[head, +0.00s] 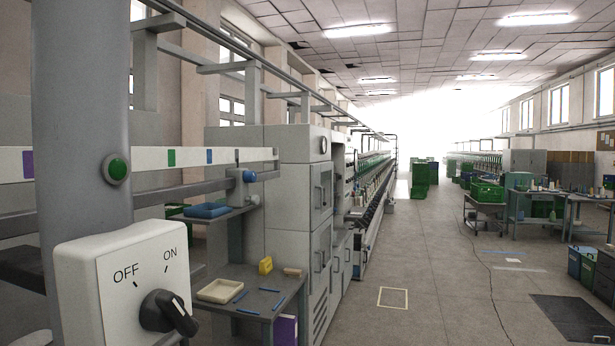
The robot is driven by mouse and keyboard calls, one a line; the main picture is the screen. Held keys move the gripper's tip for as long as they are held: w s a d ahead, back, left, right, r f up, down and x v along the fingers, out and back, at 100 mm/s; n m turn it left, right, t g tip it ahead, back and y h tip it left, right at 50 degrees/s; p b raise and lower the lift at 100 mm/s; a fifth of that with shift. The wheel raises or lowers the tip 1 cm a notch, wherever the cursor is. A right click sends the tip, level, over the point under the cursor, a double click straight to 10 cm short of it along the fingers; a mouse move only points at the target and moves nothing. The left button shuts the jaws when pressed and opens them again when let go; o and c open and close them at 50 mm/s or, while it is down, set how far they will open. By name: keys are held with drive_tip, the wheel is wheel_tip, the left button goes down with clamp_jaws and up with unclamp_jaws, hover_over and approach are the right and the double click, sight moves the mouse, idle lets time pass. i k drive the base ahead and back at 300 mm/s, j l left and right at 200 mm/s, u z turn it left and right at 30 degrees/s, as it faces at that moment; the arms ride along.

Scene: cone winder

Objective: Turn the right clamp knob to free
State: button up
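I see no knob marked as a clamp or with the word free, so I cannot tell which one is the right clamp knob. A small blue knob (249,175) sits on a grey block at the right end of the long white rail (110,160). A black rotary knob (168,312) is on the front of a pale switch box (75,270) marked OFF and ON, close at the lower left. Its handle slants down to the right. My gripper is not in view.
Below the rail, a small table (262,283) holds a cream tray (220,291), a yellow block and blue sticks. A grey cabinet (285,190) stands behind it. The aisle floor (430,270) to the right is open. Workbenches and green crates (488,190) line the far right.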

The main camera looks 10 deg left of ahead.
sight(249, 176)
drive_tip(key=i+l+u, duration=0.2)
drive_tip(key=i, duration=0.2)
drive_tip(key=i+u, duration=0.25)
drive_tip(key=i+l+u, duration=0.2)
drive_tip(key=i, duration=0.3)
